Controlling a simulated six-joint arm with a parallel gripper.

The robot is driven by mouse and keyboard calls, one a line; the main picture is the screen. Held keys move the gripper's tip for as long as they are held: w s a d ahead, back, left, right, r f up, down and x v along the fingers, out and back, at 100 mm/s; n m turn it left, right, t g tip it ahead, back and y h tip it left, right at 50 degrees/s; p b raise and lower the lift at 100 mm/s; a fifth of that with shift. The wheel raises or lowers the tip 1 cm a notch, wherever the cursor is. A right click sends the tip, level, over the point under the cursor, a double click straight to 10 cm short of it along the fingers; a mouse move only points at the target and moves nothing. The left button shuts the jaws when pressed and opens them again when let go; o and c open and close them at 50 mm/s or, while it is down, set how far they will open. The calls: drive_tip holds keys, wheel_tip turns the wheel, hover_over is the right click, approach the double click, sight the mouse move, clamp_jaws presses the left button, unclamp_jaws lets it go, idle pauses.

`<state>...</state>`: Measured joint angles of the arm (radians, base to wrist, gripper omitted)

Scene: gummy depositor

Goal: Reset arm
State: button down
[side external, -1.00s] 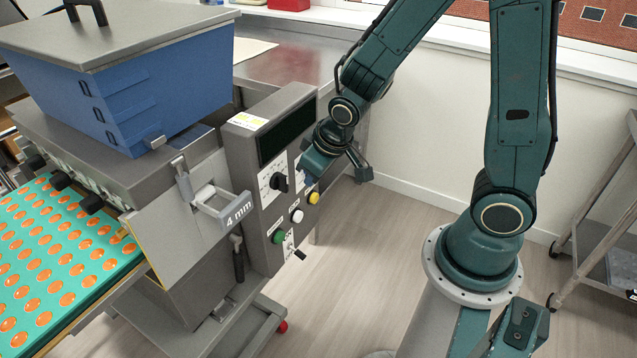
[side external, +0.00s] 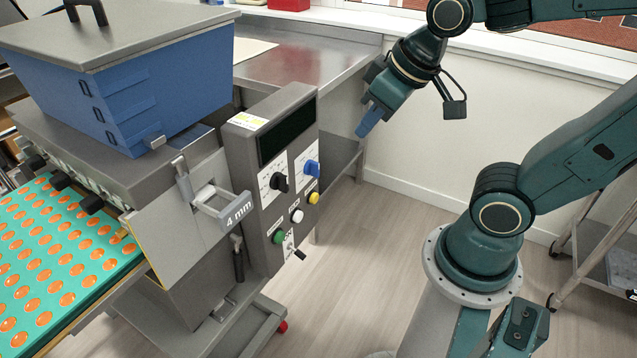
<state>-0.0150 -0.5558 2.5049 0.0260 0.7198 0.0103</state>
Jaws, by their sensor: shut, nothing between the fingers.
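My gripper (side external: 368,124) is at the upper middle of the side view, up and to the right of the control panel, touching nothing. Its blue fingertips are together and empty, pointing down and left. The gummy depositor's grey control panel (side external: 244,155) stands upright left of it. On the panel are a black knob (side external: 281,183), a blue knob (side external: 312,168), a yellow button (side external: 313,198), a white button (side external: 296,215), a green button (side external: 278,237) and a small toggle switch (side external: 298,253).
The blue hopper (side external: 150,95) with a grey lid sits on the depositor at left. A teal mould tray (side external: 50,260) holds orange gummies. A steel table (side external: 310,55) stands behind the panel. A grey cart (side external: 590,240) is at the right edge. Floor between panel and arm base is clear.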

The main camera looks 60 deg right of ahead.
drive_tip(key=shift+s+a+r, duration=0.1)
drive_tip(key=shift+s+r, duration=0.3)
drive_tip(key=shift+s, duration=0.35)
drive_tip(key=shift+s+d+r, duration=0.1)
drive_tip(key=shift+s+r, duration=0.3)
drive_tip(key=shift+s, duration=0.4)
drive_tip(key=shift+s+a+r, duration=0.1)
drive_tip(key=shift+s+r, duration=0.3)
drive_tip(key=shift+s, duration=0.35)
